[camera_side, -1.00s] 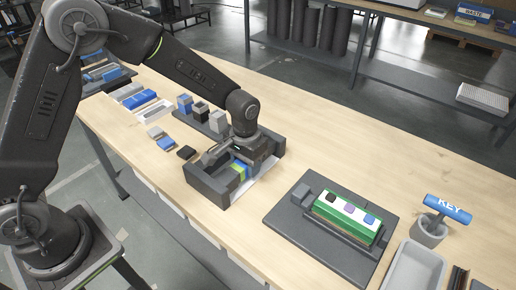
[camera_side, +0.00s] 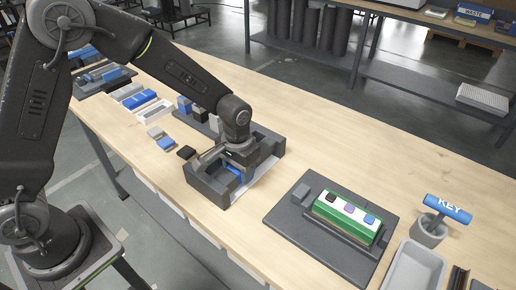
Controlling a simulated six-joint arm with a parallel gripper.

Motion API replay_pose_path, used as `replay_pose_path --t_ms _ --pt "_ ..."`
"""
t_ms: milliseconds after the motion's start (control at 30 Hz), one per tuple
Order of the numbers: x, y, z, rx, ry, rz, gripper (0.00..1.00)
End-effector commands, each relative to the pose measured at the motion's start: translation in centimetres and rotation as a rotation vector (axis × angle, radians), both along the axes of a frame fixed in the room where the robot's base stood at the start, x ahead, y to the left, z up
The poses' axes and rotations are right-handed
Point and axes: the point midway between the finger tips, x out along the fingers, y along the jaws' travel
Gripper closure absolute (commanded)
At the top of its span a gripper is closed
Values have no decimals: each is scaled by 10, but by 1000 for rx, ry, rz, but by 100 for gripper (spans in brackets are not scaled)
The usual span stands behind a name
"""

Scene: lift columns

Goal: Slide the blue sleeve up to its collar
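My gripper (camera_side: 236,163) points down inside the dark open-topped fixture (camera_side: 205,183) near the middle of the bench. A small blue piece (camera_side: 235,174) shows just below and beside the gripper, inside the fixture. It may be the blue sleeve, but it is too small and too covered to be sure. No collar can be made out. The fingertips are hidden by the wrist and the fixture wall, so I cannot tell whether they are open or touch the blue piece.
A green block (camera_side: 346,218) with black, purple and blue tops sits on a dark plate (camera_side: 300,235) at right. Small blocks (camera_side: 185,105) stand behind the fixture.

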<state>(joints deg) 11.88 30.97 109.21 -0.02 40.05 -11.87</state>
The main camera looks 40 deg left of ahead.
Motion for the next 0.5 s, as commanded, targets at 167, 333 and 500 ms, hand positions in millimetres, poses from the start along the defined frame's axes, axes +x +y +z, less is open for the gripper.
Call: replay_pose_path --t_ms 167,333,500 --pt "0 0 0 0 -2 0 36" --pt "1 0 0 0 -3 0 36" --pt "2 0 8 -1 -6 0 36"
